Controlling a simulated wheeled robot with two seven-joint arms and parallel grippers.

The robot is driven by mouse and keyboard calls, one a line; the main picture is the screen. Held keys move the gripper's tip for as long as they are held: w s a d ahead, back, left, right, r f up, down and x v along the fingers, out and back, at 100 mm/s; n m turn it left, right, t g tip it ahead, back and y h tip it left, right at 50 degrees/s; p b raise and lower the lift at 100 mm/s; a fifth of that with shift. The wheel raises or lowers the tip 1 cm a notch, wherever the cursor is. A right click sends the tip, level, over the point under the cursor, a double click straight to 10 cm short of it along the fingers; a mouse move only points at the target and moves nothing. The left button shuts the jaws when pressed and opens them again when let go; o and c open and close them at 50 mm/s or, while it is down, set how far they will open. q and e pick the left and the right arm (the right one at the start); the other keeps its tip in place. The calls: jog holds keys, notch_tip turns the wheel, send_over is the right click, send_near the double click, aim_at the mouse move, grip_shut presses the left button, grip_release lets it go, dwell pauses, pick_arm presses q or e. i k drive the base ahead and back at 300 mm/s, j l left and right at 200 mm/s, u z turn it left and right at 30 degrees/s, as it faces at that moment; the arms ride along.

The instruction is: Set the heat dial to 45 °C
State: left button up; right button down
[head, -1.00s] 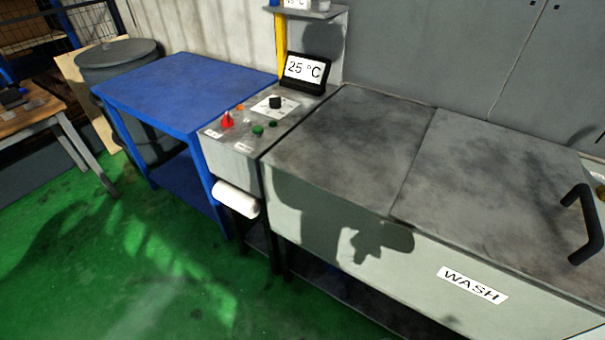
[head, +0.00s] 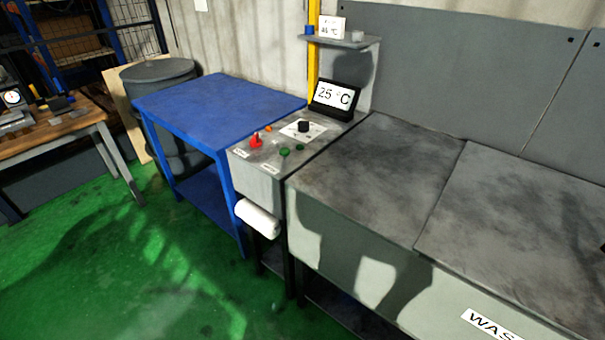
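The heat dial, a black knob (head: 304,126), sits on a white plate on the grey control panel (head: 270,174), in the middle of the head view. Behind it a black-framed display (head: 335,97) reads 25 °C. A small card (head: 331,27) on the shelf above appears to read 45 °C. Neither of my grippers shows in the head view.
The grey wash tank (head: 370,170) with closed lids stands right of the panel. A blue table (head: 215,100) stands left of it. A white roll (head: 257,218) hangs under the panel front. Green floor (head: 150,270) in front is clear.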

aim_at(304, 127)
jog(key=i+j+z, duration=0.2)
jog(key=j+z, duration=0.2)
jog(key=j, duration=0.35)
jog(key=i+j+z, duration=0.15)
jog(key=j+z, duration=0.2)
jog(key=j, duration=0.45)
jog(key=j+z, duration=0.4)
jog(key=j, duration=0.4)
